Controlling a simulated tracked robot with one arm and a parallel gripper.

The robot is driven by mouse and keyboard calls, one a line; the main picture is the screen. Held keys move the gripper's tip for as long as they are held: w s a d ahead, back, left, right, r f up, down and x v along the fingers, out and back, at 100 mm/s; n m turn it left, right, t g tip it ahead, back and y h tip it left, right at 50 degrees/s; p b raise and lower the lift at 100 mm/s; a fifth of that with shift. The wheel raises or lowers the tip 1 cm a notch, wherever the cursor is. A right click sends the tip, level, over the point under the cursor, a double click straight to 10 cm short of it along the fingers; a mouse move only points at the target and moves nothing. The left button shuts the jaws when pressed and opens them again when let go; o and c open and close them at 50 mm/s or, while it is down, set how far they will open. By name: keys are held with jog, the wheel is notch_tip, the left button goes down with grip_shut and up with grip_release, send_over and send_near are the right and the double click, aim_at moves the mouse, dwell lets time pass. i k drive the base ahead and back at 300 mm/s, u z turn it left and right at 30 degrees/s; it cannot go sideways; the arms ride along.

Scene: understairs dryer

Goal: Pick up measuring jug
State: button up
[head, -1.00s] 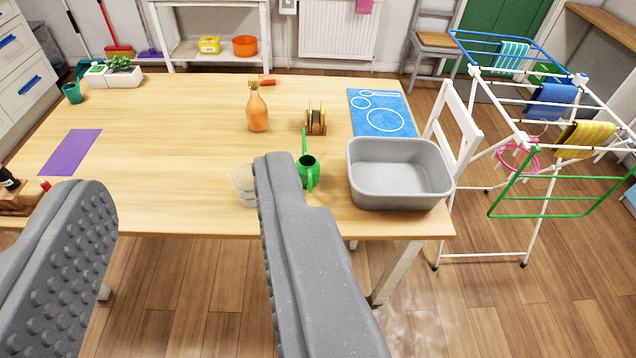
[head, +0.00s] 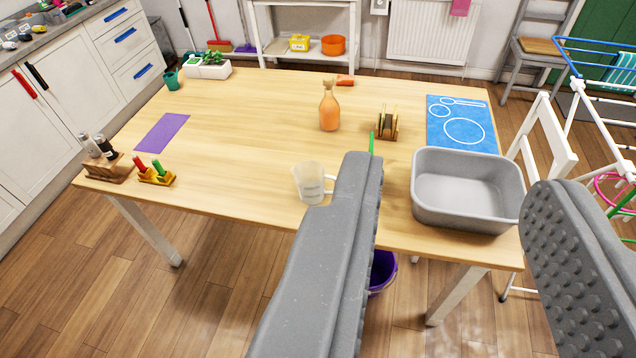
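The measuring jug (head: 311,184) is a translucent, whitish jug standing upright near the front edge of the wooden table. Its handle points right, close beside my left finger in the picture. My gripper (head: 455,170) is open, with two grey fingers spread wide and nothing seen held between them. The jug lies outside the gap, to the left of the left finger. The right finger, with a studded inner pad, is at the far right.
A grey basin (head: 467,221) stands right of the jug, behind the gap between my fingers. A green thing (head: 371,143) is mostly hidden by my left finger. An orange bottle (head: 329,108) stands behind.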

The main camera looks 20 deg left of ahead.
aim_at(309, 176)
jog(key=z, duration=0.05)
jog(key=i, duration=1)
jog(key=u, duration=0.1)
